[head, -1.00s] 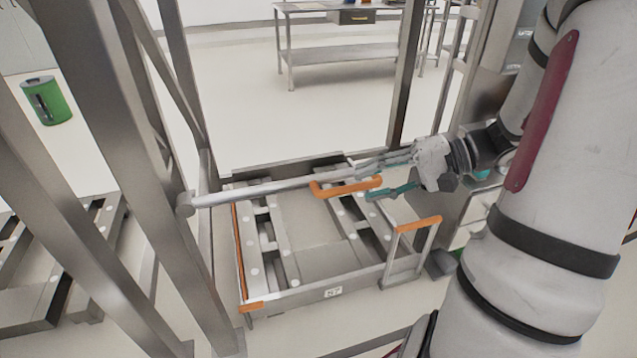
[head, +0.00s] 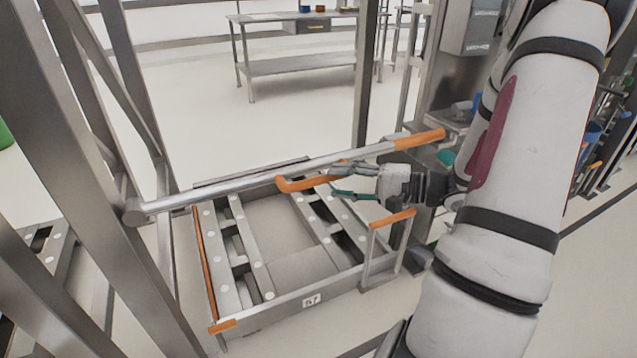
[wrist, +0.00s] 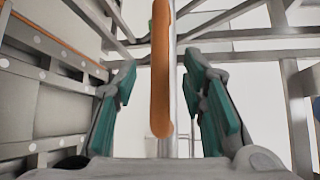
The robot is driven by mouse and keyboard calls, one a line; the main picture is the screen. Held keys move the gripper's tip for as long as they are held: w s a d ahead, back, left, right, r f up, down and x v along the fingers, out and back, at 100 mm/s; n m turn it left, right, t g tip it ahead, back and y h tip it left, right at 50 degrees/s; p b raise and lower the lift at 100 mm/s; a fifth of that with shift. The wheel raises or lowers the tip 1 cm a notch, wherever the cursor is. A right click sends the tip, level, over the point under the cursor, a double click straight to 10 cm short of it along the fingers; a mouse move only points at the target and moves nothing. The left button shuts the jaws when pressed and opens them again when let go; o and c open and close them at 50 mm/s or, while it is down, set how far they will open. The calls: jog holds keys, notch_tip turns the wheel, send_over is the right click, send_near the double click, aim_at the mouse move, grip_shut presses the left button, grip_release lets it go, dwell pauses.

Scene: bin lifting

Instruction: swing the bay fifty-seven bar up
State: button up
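The bay 57 bar (head: 230,184) is a long metal tube. It runs from a pivot at the frame post on the left, rising slightly to an orange end (head: 420,139) at the right. An orange handle (head: 293,185) sticks out on its near side. My gripper (head: 334,181) is at the handle's right end, below the bar, with teal fingers spread. In the wrist view the handle (wrist: 160,70) lies between the two fingers, with gaps on both sides. The bar shows behind it. The number plate 57 (head: 311,300) is on the bay's front edge.
The bay's metal base frame (head: 265,311) lies below the bar, with an orange-topped bracket (head: 393,218) at its right corner, just below my gripper. Steel posts stand at the left. A workbench (head: 300,65) stands far back across open floor.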

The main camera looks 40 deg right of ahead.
aim_at(326, 181)
jog(key=x, duration=0.5)
jog(key=shift+w+a+b, duration=0.2)
jog(key=shift+w+b, duration=0.1)
jog(key=shift+b, duration=0.1)
jog(key=shift+c, duration=0.3)
grip_shut()
